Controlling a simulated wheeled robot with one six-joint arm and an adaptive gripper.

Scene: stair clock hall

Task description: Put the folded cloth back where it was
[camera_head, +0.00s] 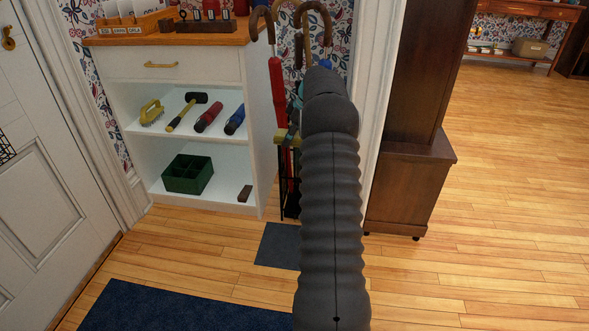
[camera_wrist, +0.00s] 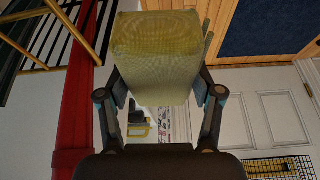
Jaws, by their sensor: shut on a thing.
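The folded cloth (camera_wrist: 155,62) is a yellow-green block in the wrist view. My gripper (camera_wrist: 162,88) is shut on it, with one finger on each side. In the head view, my arm hides most of my gripper (camera_head: 295,122). A small yellowish part of the cloth (camera_head: 285,138) shows left of the arm, in front of the umbrella stand beside the white shelf unit (camera_head: 262,110). The place where the cloth was before cannot be told from these frames.
Umbrellas, one red (camera_head: 277,85), stand close to my gripper. The shelves hold a brush (camera_head: 151,111), a mallet (camera_head: 187,110), cylinders and a green divided box (camera_head: 188,175). A dark wooden cabinet (camera_head: 410,185) stands right.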

